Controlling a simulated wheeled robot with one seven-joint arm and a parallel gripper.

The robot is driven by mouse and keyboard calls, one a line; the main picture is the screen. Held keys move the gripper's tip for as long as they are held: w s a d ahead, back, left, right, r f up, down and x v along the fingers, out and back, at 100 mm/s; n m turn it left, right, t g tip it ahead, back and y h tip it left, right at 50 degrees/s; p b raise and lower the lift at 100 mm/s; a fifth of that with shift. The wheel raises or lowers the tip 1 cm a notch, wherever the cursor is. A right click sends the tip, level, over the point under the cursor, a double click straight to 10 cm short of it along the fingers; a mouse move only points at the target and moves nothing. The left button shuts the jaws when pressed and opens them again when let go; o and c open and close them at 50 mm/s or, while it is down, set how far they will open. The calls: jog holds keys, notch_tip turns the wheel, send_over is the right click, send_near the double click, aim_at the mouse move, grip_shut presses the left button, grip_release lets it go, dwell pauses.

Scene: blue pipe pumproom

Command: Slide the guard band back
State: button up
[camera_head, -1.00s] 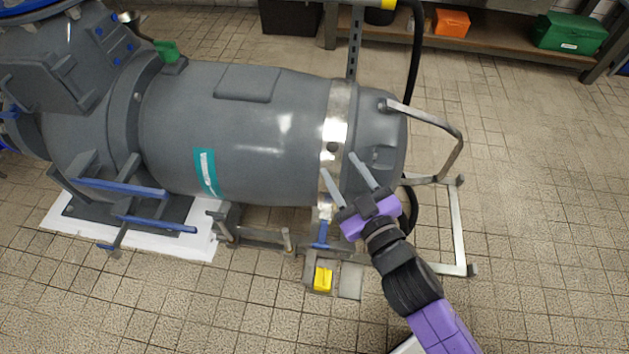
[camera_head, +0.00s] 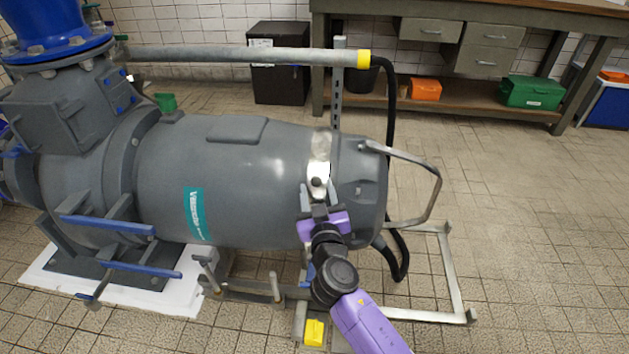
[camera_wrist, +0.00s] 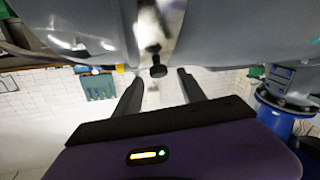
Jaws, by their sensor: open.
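The guard band (camera_head: 319,158) is a shiny metal strip around the right part of the large grey pump body (camera_head: 235,165). A dark round knob (camera_head: 316,182) sits on the band. My gripper (camera_head: 318,196) is open in front of the band, just below the knob in the head view, and hides the band's lower part. In the wrist view the band (camera_wrist: 149,22) runs down from the top edge to the dark knob (camera_wrist: 158,70). The knob lies between and beyond the two open fingers (camera_wrist: 157,82). I cannot tell whether either finger touches the band.
A bent metal handle frame (camera_head: 432,190) juts from the pump's right end, with a black hose (camera_head: 392,120) beside it. A grey pipe (camera_head: 240,55) runs above the pump. A workbench (camera_head: 460,95) stands behind. Floor at the right is clear.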

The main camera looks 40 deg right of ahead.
aim_at(316, 181)
jog(key=shift+x, duration=2.05)
grip_shut()
